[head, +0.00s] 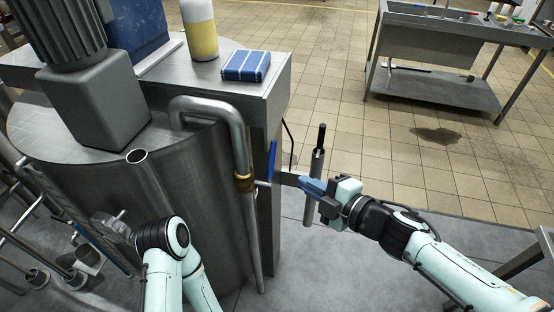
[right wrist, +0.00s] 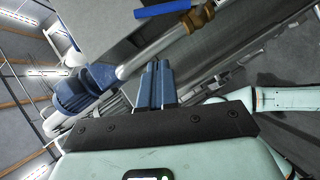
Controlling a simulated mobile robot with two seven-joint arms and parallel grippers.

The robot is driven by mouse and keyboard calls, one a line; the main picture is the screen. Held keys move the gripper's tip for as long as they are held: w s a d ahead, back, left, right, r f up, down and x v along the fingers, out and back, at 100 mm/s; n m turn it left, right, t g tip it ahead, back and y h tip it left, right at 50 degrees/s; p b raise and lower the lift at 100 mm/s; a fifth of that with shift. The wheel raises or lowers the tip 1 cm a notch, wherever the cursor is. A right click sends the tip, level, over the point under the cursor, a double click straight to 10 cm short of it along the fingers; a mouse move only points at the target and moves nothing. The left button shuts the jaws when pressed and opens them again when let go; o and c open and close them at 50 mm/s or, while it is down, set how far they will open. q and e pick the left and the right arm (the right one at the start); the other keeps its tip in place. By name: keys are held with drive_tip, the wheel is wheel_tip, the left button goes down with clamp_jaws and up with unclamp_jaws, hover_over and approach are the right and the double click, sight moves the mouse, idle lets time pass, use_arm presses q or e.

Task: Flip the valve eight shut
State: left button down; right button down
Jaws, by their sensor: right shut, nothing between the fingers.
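A blue valve lever (head: 272,160) stands upright by the pipe on the vessel's right side, beside a brass valve body (head: 243,181). I cannot read a number on it. In the right wrist view the blue lever (right wrist: 163,9) lies at the top, with the brass body (right wrist: 198,18) at its right end. My right gripper (head: 302,183) is to the right of the lever, apart from it. Its blue fingers (right wrist: 153,72) are shut together and empty. My left arm shows at the bottom left of the head view; its gripper is not seen.
A vertical post with a black handle (head: 321,138) stands just behind my right gripper. The steel vessel (head: 200,215) fills the left. The tiled floor on the right is open, up to a steel sink table (head: 430,90).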

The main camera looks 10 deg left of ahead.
drive_tip(key=shift+a, duration=0.1)
drive_tip(key=w+d+f+x, duration=0.1)
drive_tip(key=w+x, duration=0.1)
drive_tip(key=x, duration=1)
drive_tip(key=shift+w+b, duration=0.3)
drive_tip(key=shift+f, duration=0.1)
